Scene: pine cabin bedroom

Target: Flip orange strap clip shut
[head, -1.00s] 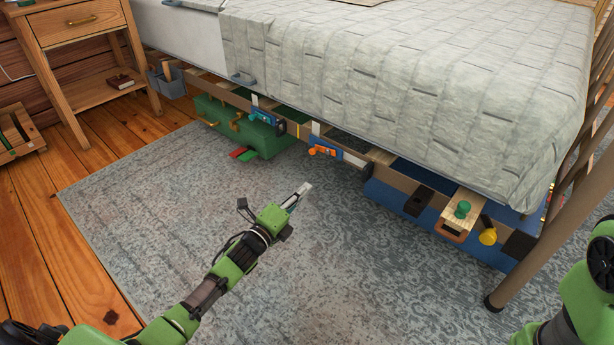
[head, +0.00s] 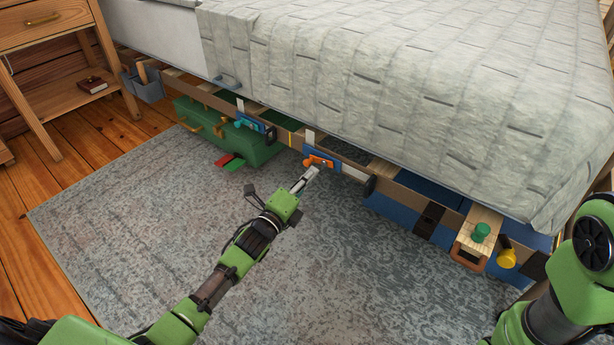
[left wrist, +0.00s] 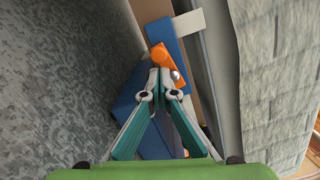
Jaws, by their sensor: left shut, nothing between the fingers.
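The orange strap clip (head: 317,161) sits on a blue plate (head: 338,164) on the wooden rail under the bed. My left gripper (head: 314,172) is shut and empty, its tips just in front of and below the clip. In the left wrist view the closed fingertips (left wrist: 160,72) overlap the orange clip (left wrist: 158,54) and hide part of it; I cannot tell whether they touch. A silver round part (left wrist: 176,75) shows beside the tips. My right gripper is not in view; only my right arm shows at the right edge.
Left along the rail is a blue clip (head: 250,121) above a green case (head: 222,137). To the right are a green knob (head: 481,233) and a yellow knob (head: 507,258). The bed cover (head: 400,90) overhangs the rail.

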